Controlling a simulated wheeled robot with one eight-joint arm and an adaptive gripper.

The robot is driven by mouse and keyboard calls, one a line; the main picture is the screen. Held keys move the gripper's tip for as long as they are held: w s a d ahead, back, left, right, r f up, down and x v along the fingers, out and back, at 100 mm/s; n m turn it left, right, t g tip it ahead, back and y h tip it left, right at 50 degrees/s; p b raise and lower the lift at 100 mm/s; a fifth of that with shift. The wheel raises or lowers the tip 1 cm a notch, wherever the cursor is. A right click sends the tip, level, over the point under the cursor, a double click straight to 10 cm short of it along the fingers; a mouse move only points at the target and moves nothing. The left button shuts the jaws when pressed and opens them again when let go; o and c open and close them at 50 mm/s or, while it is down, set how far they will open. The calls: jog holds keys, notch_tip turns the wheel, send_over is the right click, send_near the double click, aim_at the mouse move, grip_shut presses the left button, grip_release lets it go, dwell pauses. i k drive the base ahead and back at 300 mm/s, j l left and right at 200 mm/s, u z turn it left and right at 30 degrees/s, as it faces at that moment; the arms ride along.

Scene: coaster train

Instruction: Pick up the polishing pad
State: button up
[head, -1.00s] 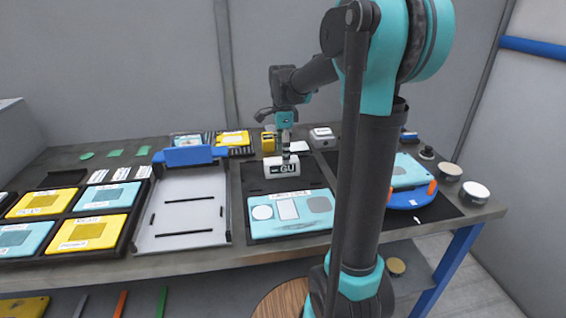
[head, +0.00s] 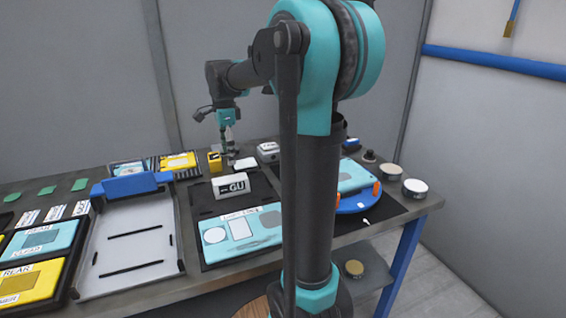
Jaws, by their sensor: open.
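I cannot tell for certain which thing is the polishing pad. Two round pad-like pieces with pale tops and tan sides, a nearer one (head: 415,188) and a farther one (head: 391,172), stand at the table's right end. A small flat white piece (head: 245,163) lies at the back, just right of my gripper. My gripper (head: 230,153) is open and points down near the table's back, behind the white block marked GU (head: 231,185). Its fingertips are small and dark here, and I see nothing held between them.
A light-blue panel (head: 213,254) lies on a dark mat in front. A grey tray (head: 178,262) with a blue clamp (head: 131,185) is left of it. A yellow block (head: 215,162) and a white-grey device (head: 268,151) flank my gripper. My arm hides part of the table.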

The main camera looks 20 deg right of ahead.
aim_at(369, 158)
jog(key=z, duration=1.3)
jog(key=i+l+u, duration=0.2)
jog(key=l, duration=0.15)
jog(key=i+l+u, duration=0.15)
jog(key=l, duration=0.25)
jog(key=i+l+u, duration=0.2)
jog(key=l, duration=0.2)
jog(key=l+u, duration=0.2)
jog(key=l, duration=0.2)
jog(key=l+u, duration=0.2)
jog(key=l, duration=0.25)
